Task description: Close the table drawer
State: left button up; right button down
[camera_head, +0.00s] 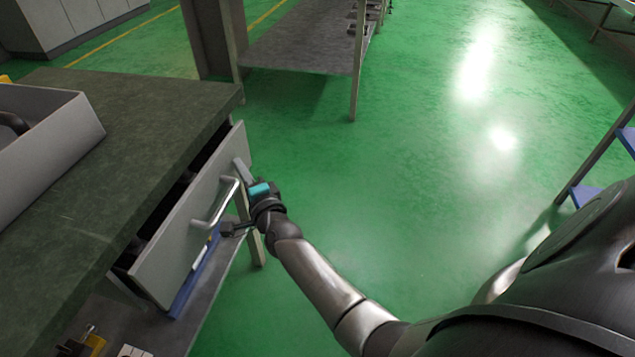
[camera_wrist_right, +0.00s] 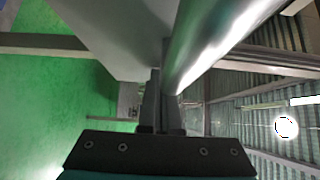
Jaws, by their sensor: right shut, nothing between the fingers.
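The table drawer (camera_head: 190,230) is a light grey front with a curved metal handle (camera_head: 217,203). It stands partly open, with a dark gap between it and the dark green table top (camera_head: 140,120). My right gripper (camera_head: 241,170) is shut and empty beside the far end of the drawer front, next to the handle. In the right wrist view the shut fingers (camera_wrist_right: 160,110) point along between the pale drawer front (camera_wrist_right: 115,35) and the shiny handle bar (camera_wrist_right: 215,35). I cannot tell whether they touch either. My left gripper is not in view.
A grey box (camera_head: 45,150) stands on the table top. A lower shelf (camera_head: 150,325) holds tools and a blue item. Another grey table (camera_head: 305,40) stands at the back. Green floor (camera_head: 420,170) is clear to the right of the drawer.

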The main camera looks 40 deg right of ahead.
aim_at(226, 171)
jog(key=w+a, duration=0.2)
jog(key=w, duration=0.1)
jog(key=shift+a+b, duration=0.3)
jog(key=shift+b, duration=0.05)
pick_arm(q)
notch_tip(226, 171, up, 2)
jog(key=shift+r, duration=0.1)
pick_arm(e)
jog(key=shift+w+a, duration=0.1)
jog(key=shift+a+r, duration=0.15)
jog(key=shift+r, duration=0.05)
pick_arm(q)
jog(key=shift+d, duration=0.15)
